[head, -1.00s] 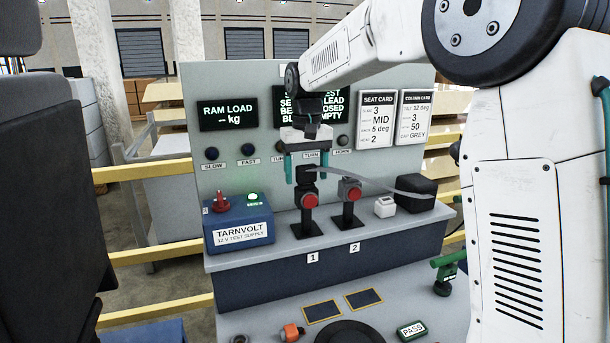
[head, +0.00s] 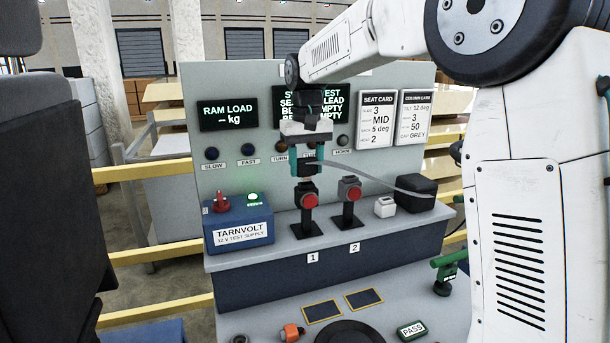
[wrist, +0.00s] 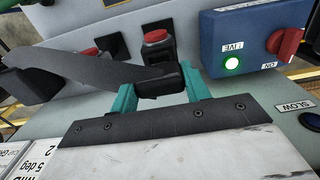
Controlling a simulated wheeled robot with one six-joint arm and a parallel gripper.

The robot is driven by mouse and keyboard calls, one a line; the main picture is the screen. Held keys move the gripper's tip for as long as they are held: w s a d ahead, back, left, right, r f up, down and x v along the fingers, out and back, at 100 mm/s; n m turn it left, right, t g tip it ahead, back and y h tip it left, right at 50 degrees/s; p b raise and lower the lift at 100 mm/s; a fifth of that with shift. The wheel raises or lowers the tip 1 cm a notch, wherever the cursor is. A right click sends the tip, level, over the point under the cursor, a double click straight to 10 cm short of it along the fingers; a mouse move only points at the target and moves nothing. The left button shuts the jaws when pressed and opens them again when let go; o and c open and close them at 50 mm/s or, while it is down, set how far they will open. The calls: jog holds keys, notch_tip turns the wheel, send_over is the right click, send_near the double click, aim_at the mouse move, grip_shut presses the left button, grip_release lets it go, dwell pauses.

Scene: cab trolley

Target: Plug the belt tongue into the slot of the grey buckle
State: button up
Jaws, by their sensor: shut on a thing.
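My gripper (head: 307,166) is shut on the black belt tongue (wrist: 160,82), with a teal finger on either side of it. The tongue is just above buckle 1 (head: 307,187), a dark buckle with a red button on a black stand. I cannot tell whether its tip is clear of the slot. Buckle 2 (head: 349,182) also has a red button, looks greyer, and stands to the right. In the wrist view, buckle 1 (wrist: 156,52) is just beyond the tongue. The grey strap (wrist: 95,74) runs from the tongue to a black retractor (head: 416,194).
A blue supply box (head: 240,222) stands left of the buckles, its green lamp lit. A small white block (head: 385,207) is right of buckle 2. A panel (head: 222,175) with displays, cards and knobs rises close behind. The ledge front is clear.

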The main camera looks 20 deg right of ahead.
aim_at(306, 158)
jog(key=shift+r, duration=2.1)
jog(key=shift+s, duration=0.1)
